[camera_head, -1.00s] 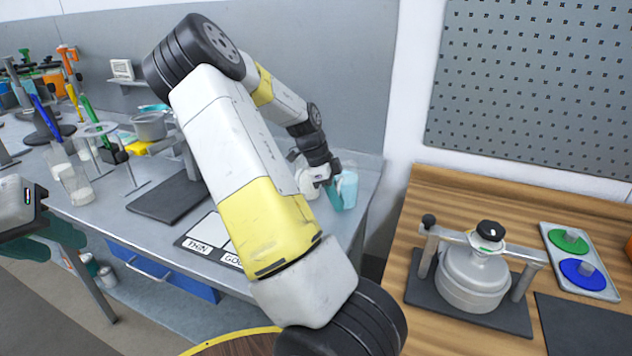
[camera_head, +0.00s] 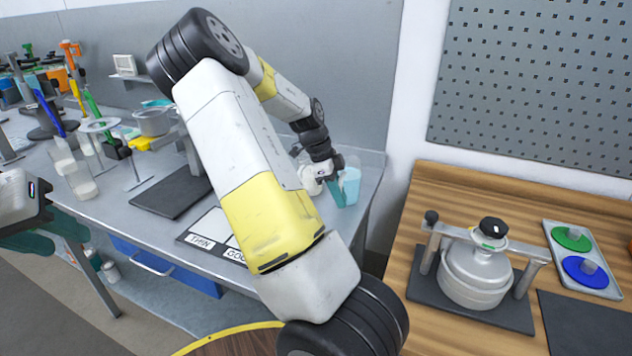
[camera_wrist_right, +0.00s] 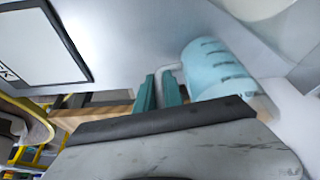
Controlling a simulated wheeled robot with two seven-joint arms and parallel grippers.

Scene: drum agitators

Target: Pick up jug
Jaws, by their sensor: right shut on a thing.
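The jug (camera_head: 350,186) is a light blue, see-through vessel with dark level marks, at the right end of the grey bench. In the right wrist view the jug (camera_wrist_right: 217,70) appears large, with its handle between the teal fingers. My right gripper (camera_head: 335,186) is beside the jug, on its left side; in its wrist view the gripper (camera_wrist_right: 160,90) is shut on the handle. I cannot tell whether the jug's base touches the bench. My left gripper (camera_head: 45,240) is at the left edge, away from the jug, partly cut off; its opening is unclear.
A white labelled mat (camera_head: 205,238) lies on the bench, partly behind my right arm. Beakers (camera_head: 82,183), a metal pot (camera_head: 152,121) and pipettes stand at the left. A wooden table (camera_head: 400,315) with a metal vessel (camera_head: 477,275) stands at the right, past a gap.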

